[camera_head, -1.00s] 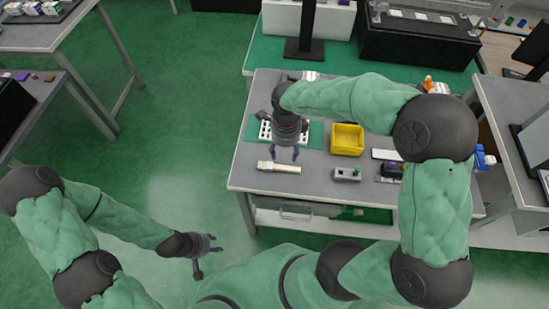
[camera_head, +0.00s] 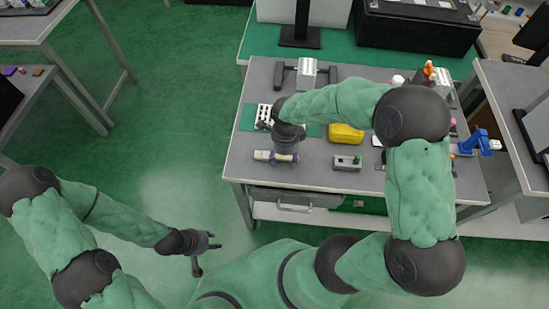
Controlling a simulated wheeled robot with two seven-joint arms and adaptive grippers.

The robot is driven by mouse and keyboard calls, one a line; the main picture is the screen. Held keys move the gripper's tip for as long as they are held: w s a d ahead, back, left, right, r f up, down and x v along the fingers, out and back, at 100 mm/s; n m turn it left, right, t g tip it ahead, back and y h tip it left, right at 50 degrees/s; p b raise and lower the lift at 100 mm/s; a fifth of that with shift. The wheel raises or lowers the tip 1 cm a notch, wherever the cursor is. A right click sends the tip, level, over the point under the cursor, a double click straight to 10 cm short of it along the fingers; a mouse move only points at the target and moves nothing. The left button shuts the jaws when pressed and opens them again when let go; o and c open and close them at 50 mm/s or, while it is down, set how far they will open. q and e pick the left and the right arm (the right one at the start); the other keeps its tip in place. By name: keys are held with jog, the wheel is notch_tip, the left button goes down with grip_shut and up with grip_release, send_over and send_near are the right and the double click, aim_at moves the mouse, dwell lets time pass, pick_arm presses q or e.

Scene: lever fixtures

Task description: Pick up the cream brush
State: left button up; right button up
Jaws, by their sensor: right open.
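The cream brush (camera_head: 262,155) lies on the grey table near its front left edge. My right gripper (camera_head: 284,156) is open and low over the brush, with its fingers at the brush's middle and right part. The gripper hides part of the brush, and I cannot tell whether the fingers touch it. My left gripper (camera_head: 207,254) hangs over the floor left of the table, empty, with its fingers apart.
A small grey fixture (camera_head: 347,163) sits right of the brush. A lever fixture (camera_head: 307,73) is at the table's back. A blue object (camera_head: 478,142) stands at the right.

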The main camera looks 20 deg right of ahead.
jog(key=c, duration=1)
jog(key=shift+r, duration=0.1)
jog(key=shift+c, duration=0.2)
